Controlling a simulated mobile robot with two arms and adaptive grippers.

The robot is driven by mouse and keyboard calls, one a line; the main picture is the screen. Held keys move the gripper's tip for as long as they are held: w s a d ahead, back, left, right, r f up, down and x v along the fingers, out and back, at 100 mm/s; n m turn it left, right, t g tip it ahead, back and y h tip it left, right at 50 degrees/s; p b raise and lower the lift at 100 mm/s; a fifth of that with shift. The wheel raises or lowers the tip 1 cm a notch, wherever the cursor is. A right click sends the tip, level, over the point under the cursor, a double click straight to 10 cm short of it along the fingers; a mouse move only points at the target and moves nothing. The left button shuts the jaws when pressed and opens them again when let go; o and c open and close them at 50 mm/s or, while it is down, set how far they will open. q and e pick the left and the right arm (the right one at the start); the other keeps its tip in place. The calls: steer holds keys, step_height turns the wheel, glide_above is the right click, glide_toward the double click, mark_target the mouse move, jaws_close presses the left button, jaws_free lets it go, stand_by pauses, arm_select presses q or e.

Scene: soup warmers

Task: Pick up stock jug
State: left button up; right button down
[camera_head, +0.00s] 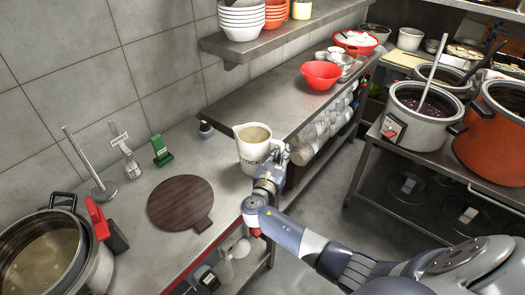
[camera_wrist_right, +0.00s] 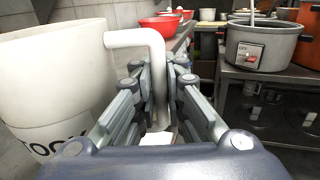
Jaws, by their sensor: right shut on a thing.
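The stock jug (camera_head: 252,151) is white with dark lettering and holds a tan liquid. It is upright at the front edge of the steel counter in the head view; I cannot tell if it touches the counter. My right gripper (camera_head: 272,172) is at the jug's right side, where the handle is. In the right wrist view the jug (camera_wrist_right: 50,85) fills the left side, and my right gripper (camera_wrist_right: 160,100) has its fingers shut around the jug's white vertical handle. My left gripper is not in view.
A round dark wooden board (camera_head: 180,203) lies left of the jug. A large pot (camera_head: 45,255) stands at the lower left. A red bowl (camera_head: 320,75) sits farther back on the counter. Soup warmers (camera_head: 420,115) stand on a table to the right, across an open floor gap.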

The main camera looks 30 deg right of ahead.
steer(key=shift+r, duration=0.25)
